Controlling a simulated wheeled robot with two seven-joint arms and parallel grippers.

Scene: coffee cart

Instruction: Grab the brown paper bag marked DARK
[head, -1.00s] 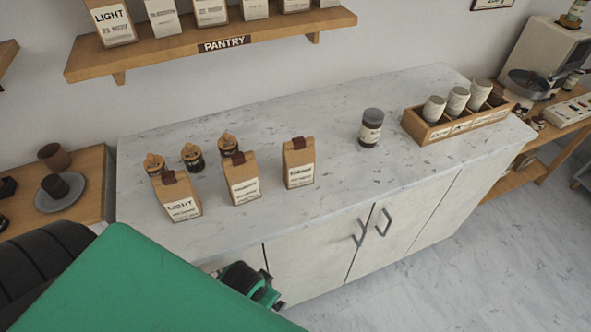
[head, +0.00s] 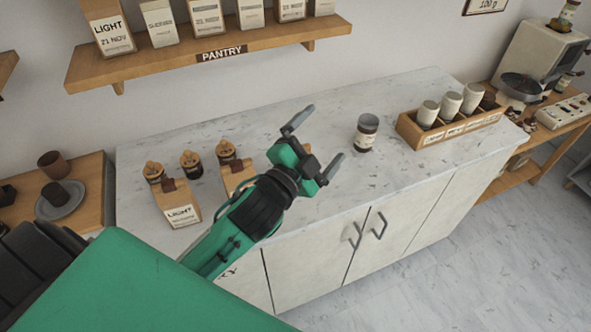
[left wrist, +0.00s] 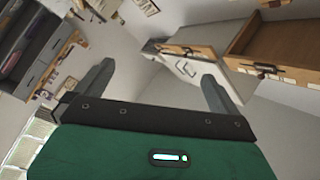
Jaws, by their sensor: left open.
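My left gripper (head: 317,143) is open over the marble counter, its fingers spread toward the back and front right. Its open fingers also show in the left wrist view (left wrist: 156,82), with nothing between them. A brown paper bag marked LIGHT (head: 180,210) stands upright on the counter at the left. A second brown bag (head: 237,179) stands right of it, its label mostly hidden by my arm. The third bag of this row is hidden behind my gripper. I cannot read DARK on any bag. My right gripper is not in view.
Several jars with wooden lids (head: 191,163) stand behind the bags. A pantry shelf (head: 180,58) with labelled bags hangs above. The counter's front right is clear.

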